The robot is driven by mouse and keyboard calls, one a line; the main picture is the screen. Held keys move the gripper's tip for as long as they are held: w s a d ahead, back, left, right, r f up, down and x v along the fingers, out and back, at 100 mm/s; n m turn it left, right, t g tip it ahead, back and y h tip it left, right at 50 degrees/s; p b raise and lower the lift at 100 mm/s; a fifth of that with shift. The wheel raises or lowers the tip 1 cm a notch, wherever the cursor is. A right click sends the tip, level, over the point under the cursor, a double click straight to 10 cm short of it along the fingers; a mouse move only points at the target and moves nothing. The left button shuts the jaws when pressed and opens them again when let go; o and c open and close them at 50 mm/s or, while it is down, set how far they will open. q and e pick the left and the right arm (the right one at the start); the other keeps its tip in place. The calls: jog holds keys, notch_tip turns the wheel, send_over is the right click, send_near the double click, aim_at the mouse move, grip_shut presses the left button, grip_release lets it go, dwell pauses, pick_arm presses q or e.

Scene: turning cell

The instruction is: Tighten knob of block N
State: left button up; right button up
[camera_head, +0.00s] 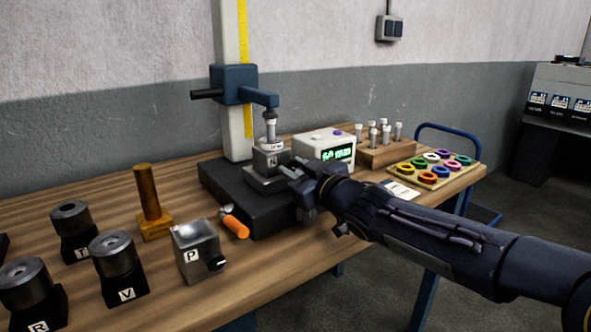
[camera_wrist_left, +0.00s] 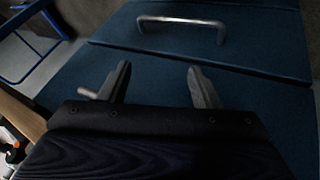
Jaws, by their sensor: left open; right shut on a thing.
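Block N (camera_head: 267,160), a grey metal block with a letter plate, sits on the dark base (camera_head: 225,190) of the measuring stand in the head view. The stand's spindle (camera_head: 270,124) is above it, at its top. My right gripper (camera_head: 296,180) reaches in from the right, at the block's lower right side, and is shut on what appears to be its knob. The fingers hide the knob, so how it sits cannot be seen. My left gripper (camera_wrist_left: 160,84) shows only in the left wrist view, open and empty, its two fingers well apart.
A display box (camera_head: 327,150) stands behind my right gripper. Block P (camera_head: 192,250), an orange-handled tool (camera_head: 236,228), a brass post (camera_head: 150,205) and lettered blocks occupy the left. A peg rack (camera_head: 385,152) and ring tray (camera_head: 437,168) stand right. My left gripper is over a blue, handled surface (camera_wrist_left: 190,60).

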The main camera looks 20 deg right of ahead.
jog(key=shift+r+m+p, duration=0.2)
jog(key=shift+m+p, duration=1)
jog(key=m+p, duration=0.2)
jog(key=shift+m, duration=0.3)
jog(key=m+p, duration=0.2)
jog(key=m, duration=0.1)
jog(key=shift+f, duration=0.1)
jog(key=shift+f+m+p, duration=0.1)
jog(key=shift+m+p, duration=0.4)
jog(key=shift+m, duration=0.8)
jog(key=o, duration=1)
